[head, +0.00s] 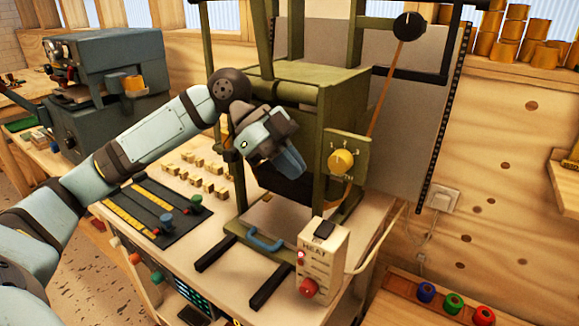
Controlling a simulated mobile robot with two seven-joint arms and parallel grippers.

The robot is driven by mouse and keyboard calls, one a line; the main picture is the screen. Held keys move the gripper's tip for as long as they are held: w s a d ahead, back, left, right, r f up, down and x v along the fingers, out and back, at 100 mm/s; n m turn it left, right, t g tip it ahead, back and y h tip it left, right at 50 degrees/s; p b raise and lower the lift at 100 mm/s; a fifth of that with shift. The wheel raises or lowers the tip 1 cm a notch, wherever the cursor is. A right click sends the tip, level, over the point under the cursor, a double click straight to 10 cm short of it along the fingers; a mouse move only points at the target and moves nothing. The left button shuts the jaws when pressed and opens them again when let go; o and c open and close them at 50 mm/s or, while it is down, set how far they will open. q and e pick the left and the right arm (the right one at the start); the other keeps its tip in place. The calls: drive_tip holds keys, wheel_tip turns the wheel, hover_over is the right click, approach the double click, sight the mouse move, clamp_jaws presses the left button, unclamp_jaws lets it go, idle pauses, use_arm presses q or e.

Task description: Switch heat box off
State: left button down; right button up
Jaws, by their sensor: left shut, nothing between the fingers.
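The heat box (323,262) is a small cream box marked HEAT at the front right of the bench. It has a black switch (325,230) on its top, a small red light (300,254) and a red knob (308,287) on its front. The red light looks lit. The switch's exact tilt is too small to tell. My left gripper (294,168) is shut and empty, pointing down to the right in front of the green press. It is above and to the left of the heat box, apart from it. My right gripper is out of view.
The green press (310,85) with a yellow dial (341,161) stands behind the heat box. A blue handle (265,240) lies left of the box. A cable runs from the box toward a wall socket (443,199).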

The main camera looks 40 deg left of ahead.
use_arm(q)
drive_tip(key=b, duration=0.1)
hover_over(321, 223)
drive_tip(key=a, duration=0.1)
drive_tip(key=f, duration=0.4)
drive_tip(key=shift+s+a+f, duration=0.2)
drive_tip(key=shift+s, duration=0.15)
drive_tip(key=f, duration=0.2)
drive_tip(key=f+b, duration=0.1)
drive_tip(key=shift+w+d+f, duration=0.15)
drive_tip(key=shift+w+f, duration=0.05)
drive_tip(key=shift+w, duration=0.05)
drive_tip(key=shift+w+f, duration=0.1)
drive_tip(key=shift+f, duration=0.3)
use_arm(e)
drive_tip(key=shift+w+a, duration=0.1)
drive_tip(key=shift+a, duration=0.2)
